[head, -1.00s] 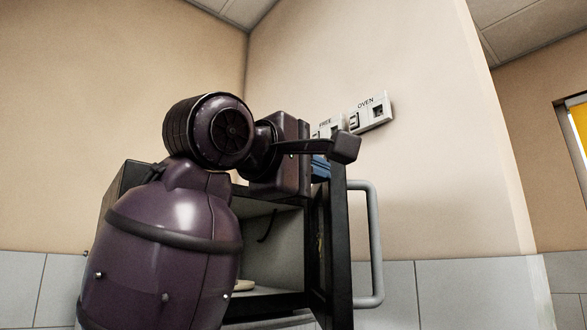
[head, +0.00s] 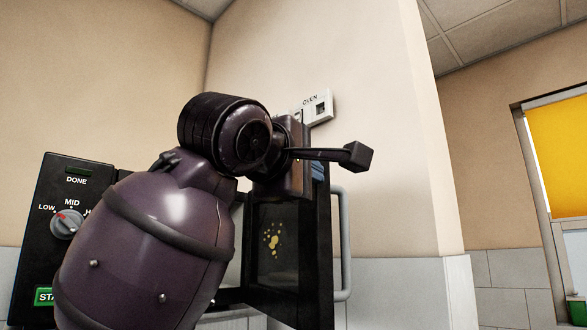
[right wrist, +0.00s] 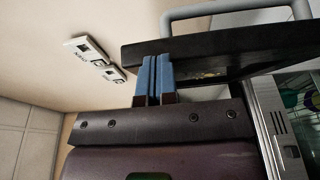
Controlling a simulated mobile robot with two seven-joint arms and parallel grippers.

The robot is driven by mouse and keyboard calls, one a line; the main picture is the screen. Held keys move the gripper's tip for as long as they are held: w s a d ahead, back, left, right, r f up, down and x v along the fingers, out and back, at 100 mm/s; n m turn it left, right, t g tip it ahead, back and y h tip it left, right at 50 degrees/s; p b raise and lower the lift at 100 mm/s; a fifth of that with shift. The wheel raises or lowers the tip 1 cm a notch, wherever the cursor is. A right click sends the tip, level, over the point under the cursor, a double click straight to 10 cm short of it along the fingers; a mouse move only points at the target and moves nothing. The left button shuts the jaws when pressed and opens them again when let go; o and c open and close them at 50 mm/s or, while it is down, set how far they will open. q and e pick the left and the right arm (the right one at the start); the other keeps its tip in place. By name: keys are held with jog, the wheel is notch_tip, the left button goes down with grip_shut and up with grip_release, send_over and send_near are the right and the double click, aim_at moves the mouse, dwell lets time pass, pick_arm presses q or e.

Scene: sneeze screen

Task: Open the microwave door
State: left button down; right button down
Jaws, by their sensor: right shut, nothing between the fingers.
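The black microwave (head: 95,165) stands at the left, partly hidden behind my right arm. Its door (head: 290,265) stands open at the right, showing its inner face with yellow spatter. A grey bar handle (head: 342,245) is on the door's far side and also shows at the top of the right wrist view (right wrist: 235,11). My right gripper (head: 318,172) is at the door's upper part. In the right wrist view its blue fingers (right wrist: 153,78) are together, empty, their tips against or just before the dark door (right wrist: 205,48); contact is unclear. My left gripper is out of view.
The control panel carries a knob (head: 67,224) and a green start button (head: 44,296). An oven switch (head: 320,106) is on the wall behind. The wall ends at a corner right of the door, with open room and a window with a yellow blind (head: 560,150) beyond.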

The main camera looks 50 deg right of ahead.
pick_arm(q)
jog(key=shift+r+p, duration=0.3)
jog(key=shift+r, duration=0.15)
pick_arm(e)
jog(key=d, duration=0.1)
jog(key=s+d, duration=0.1)
jog(key=d, duration=0.1)
jog(key=s+d, duration=0.1)
jog(key=d, duration=0.1)
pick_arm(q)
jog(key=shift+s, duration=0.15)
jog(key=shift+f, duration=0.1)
